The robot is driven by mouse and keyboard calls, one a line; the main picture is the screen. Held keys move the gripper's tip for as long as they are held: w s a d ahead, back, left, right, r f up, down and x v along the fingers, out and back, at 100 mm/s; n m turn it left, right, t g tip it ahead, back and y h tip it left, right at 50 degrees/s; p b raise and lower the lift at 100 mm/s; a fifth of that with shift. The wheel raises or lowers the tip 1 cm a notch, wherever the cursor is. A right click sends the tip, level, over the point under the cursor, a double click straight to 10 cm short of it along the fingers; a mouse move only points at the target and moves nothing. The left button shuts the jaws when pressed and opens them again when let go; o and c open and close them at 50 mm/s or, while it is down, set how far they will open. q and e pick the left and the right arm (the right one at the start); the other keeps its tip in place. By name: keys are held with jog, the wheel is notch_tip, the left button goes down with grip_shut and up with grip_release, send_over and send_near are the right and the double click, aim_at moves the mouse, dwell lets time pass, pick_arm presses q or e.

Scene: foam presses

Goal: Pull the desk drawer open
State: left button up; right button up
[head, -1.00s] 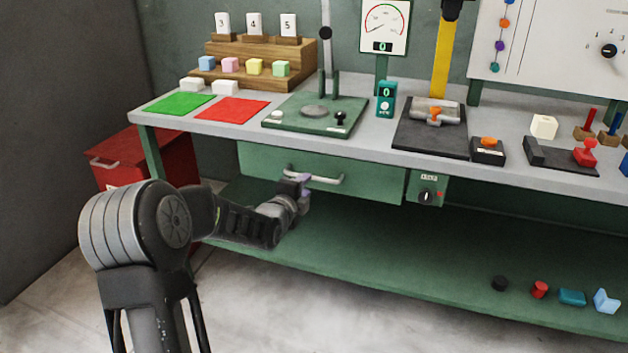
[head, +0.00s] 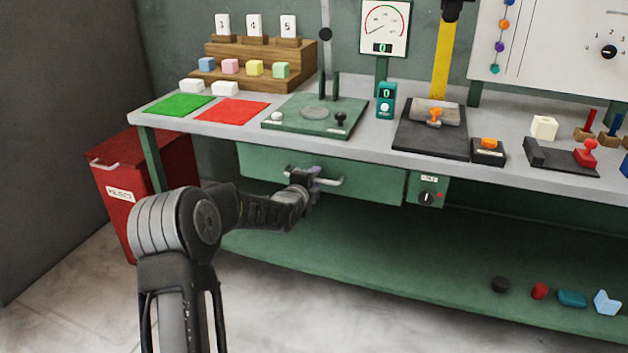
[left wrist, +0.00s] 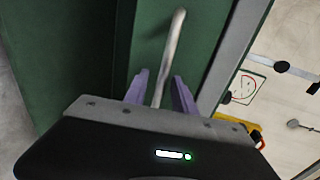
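The green desk drawer (head: 375,184) hangs under the grey worktop, its front looking flush with the desk. Its pale bar handle (head: 332,182) runs across the front; my left gripper hides part of it. My left gripper (head: 314,176) is at the handle's middle. In the left wrist view, the purple fingers of the left gripper (left wrist: 161,92) stand apart, one on each side of the handle (left wrist: 171,52). Gaps show between the fingers and the bar, so the gripper is open around it. My right gripper is in neither view.
The worktop (head: 370,148) edge overhangs the drawer. A green control box (head: 427,190) with a knob is just right of the drawer. A red bin (head: 128,190) stands at left. The lower shelf (head: 400,255) holds several small parts at right; its left part is bare.

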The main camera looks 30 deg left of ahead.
pick_arm(q)
jog(key=shift+c, duration=0.3)
grip_shut()
dwell(1.1)
